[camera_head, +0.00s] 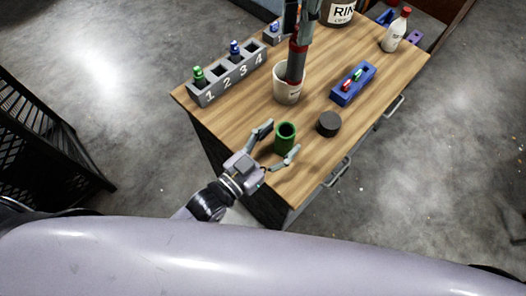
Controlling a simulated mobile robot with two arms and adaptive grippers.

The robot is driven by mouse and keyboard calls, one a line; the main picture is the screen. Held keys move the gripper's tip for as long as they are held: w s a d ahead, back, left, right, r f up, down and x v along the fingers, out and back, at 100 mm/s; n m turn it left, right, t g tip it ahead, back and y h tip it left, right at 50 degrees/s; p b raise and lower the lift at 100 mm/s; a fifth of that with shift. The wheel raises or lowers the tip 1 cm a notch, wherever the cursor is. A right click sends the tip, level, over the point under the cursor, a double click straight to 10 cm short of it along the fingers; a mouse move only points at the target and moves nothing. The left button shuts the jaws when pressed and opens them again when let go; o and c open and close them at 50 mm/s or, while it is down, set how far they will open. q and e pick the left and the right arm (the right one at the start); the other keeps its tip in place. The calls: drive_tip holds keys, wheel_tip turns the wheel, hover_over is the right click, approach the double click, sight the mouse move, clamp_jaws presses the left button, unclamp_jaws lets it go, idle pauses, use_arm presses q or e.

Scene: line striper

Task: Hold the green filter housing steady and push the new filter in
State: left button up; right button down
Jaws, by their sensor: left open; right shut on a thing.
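The green filter housing (285,136) is an open-topped cylinder standing upright near the table's front edge. My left gripper (281,139) is open, with one finger on each side of the housing; I cannot tell whether they touch it. My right gripper (298,22) is at the top of the view, above a white cup. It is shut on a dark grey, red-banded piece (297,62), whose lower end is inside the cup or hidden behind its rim. A dark round piece (328,124) sits right of the housing. I cannot tell which thing is the new filter.
The white cup (287,95) stands behind the housing. A grey numbered rack (228,80) with green and blue pieces is at the left. A blue tray (353,84) with small coloured pieces, a white red-capped bottle (396,30) and a RIN-labelled container (340,12) stand rightward and behind.

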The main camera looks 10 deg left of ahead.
sight(285, 130)
use_arm(q)
drive_tip(key=shift+x, duration=1.2)
drive_tip(key=shift+c, duration=0.2)
clamp_jaws()
use_arm(e)
wheel_tip(285, 130, down, 16)
drive_tip(key=shift+r, duration=0.25)
